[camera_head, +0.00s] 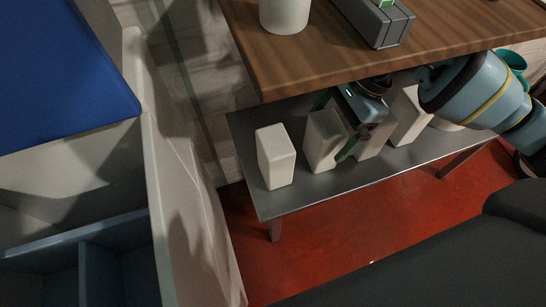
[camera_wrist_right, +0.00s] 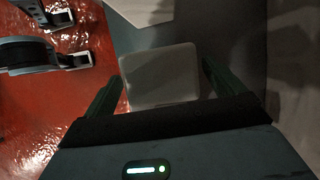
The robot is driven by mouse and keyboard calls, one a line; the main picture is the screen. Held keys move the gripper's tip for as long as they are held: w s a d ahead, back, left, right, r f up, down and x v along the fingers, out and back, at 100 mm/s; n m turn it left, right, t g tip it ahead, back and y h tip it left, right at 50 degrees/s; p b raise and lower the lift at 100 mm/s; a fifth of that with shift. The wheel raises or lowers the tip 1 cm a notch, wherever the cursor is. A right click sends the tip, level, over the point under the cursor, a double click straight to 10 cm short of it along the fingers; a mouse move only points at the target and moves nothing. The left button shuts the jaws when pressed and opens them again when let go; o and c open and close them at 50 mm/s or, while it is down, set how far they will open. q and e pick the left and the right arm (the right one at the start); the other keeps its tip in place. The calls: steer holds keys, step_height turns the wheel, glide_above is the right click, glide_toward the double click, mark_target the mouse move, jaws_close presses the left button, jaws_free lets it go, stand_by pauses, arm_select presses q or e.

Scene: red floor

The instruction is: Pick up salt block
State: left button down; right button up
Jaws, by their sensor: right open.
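Several pale, off-white upright blocks that look like the salt blocks stand in a row on the lower grey shelf in the head view. The leftmost block (camera_head: 276,158) is clear of the gripper. My right gripper (camera_head: 337,126) reaches in from the right under the tabletop, at the second block (camera_head: 322,143). In the right wrist view my right gripper (camera_wrist_right: 160,85) is open, with a green finger on either side of a pale block (camera_wrist_right: 160,72). I cannot tell whether the fingers touch it. My left gripper is in neither view.
The wooden tabletop (camera_head: 300,62) overhangs the grey metal shelf (camera_head: 267,205) closely above my right arm. Other pale blocks (camera_head: 407,118) stand to the right. A white container (camera_head: 284,12) and a grey case (camera_head: 375,22) sit on the tabletop. Red floor (camera_head: 310,240) lies open in front.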

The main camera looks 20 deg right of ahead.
mark_target(277, 140)
steer(key=shift+a, duration=0.2)
steer(key=a, duration=1.1)
steer(key=shift+a, duration=0.4)
steer(key=shift+s+f, duration=0.1)
steer(key=shift+f, duration=0.35)
steer(key=shift+a+f, duration=0.1)
steer(key=shift+f, duration=0.05)
